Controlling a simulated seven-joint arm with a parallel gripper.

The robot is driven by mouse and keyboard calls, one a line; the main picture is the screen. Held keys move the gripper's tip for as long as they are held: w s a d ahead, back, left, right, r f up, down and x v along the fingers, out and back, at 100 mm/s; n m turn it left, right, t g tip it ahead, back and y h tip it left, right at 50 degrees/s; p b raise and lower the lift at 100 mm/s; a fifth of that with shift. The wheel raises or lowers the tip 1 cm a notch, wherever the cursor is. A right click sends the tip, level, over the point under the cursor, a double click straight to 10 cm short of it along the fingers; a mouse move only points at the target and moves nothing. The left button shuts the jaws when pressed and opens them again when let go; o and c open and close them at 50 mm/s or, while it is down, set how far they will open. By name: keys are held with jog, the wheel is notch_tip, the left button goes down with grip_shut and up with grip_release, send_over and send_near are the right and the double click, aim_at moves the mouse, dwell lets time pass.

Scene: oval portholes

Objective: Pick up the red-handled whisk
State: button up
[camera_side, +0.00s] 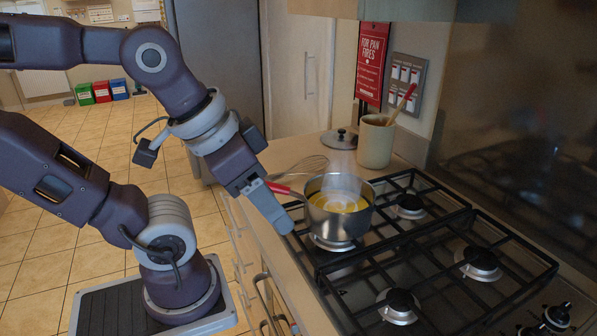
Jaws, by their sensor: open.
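The whisk (311,165) lies on the counter behind the pot, its wire loops toward the back right. A red handle (279,188) shows between the whisk and the pot's left rim. I cannot tell whether it belongs to the whisk or to the pot, as my gripper partly covers this area. My gripper (280,222) is open and points down to the right, in front of the red handle and left of the pot. From this side its fingers overlap, and nothing shows between them.
A steel pot (332,222) with yellow contents stands on the gas stove (440,250). Behind it are a beige crock (375,145) holding a red-ended wooden utensil, and a dark lid (339,139). The counter between whisk and lid is clear.

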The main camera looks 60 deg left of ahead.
jog(key=shift+c, duration=0.9)
